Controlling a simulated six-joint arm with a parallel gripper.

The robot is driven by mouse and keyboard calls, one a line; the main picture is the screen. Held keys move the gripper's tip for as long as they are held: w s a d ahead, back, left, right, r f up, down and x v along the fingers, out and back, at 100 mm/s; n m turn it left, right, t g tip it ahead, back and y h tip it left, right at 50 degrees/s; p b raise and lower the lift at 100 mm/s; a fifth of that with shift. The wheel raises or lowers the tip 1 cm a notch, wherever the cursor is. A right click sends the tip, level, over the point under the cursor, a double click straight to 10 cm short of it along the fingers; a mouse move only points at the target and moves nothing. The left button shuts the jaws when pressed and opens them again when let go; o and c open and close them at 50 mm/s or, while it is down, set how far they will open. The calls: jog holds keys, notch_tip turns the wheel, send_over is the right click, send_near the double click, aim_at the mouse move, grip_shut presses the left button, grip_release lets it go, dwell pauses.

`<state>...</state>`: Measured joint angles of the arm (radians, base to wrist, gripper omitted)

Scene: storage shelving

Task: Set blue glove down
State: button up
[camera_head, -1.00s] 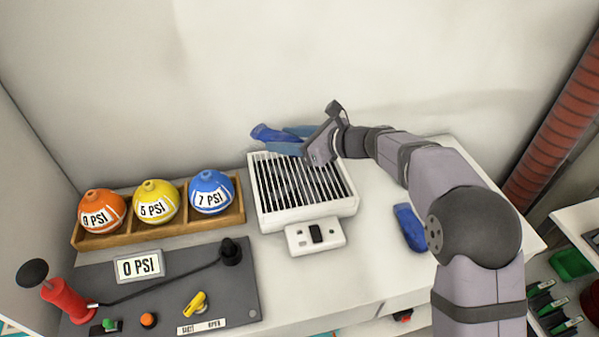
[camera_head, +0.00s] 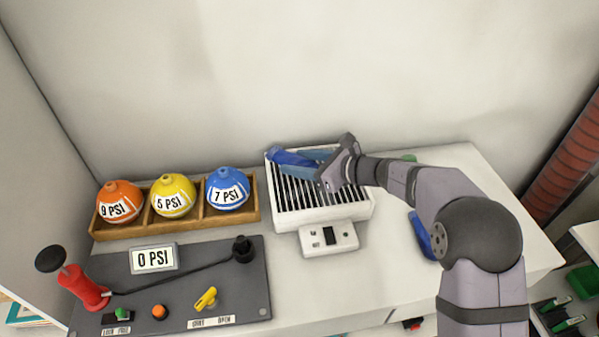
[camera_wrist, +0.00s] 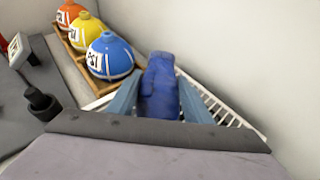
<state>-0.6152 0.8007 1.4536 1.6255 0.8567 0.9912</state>
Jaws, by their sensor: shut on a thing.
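A blue glove (camera_head: 290,157) is held between the blue fingers of my gripper (camera_head: 312,163), over the back left part of a white slatted rack (camera_head: 362,209). In the wrist view the glove (camera_wrist: 160,85) stands between the two fingers of my gripper (camera_wrist: 160,101), with part of the rack (camera_wrist: 222,108) behind it. I cannot tell whether the glove touches the slats. A second blue item, likely the other glove (camera_head: 420,236), lies on the white counter to the right, partly behind my arm.
A wooden tray (camera_head: 135,231) with orange, yellow (camera_head: 173,196) and blue (camera_head: 228,188) balls stands left of the rack. A grey panel (camera_head: 185,270) with a red pump (camera_head: 80,287) is in front. The counter between rack and second blue item is clear.

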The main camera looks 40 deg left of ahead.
jog(key=shift+f, duration=1.85)
jog(key=shift+f, duration=0.15)
jog(key=o, duration=1.1)
jog(key=shift+c, duration=0.2)
jog(key=shift+r, duration=0.2)
jog(key=b+v, duration=0.1)
jog(key=v, duration=1.1)
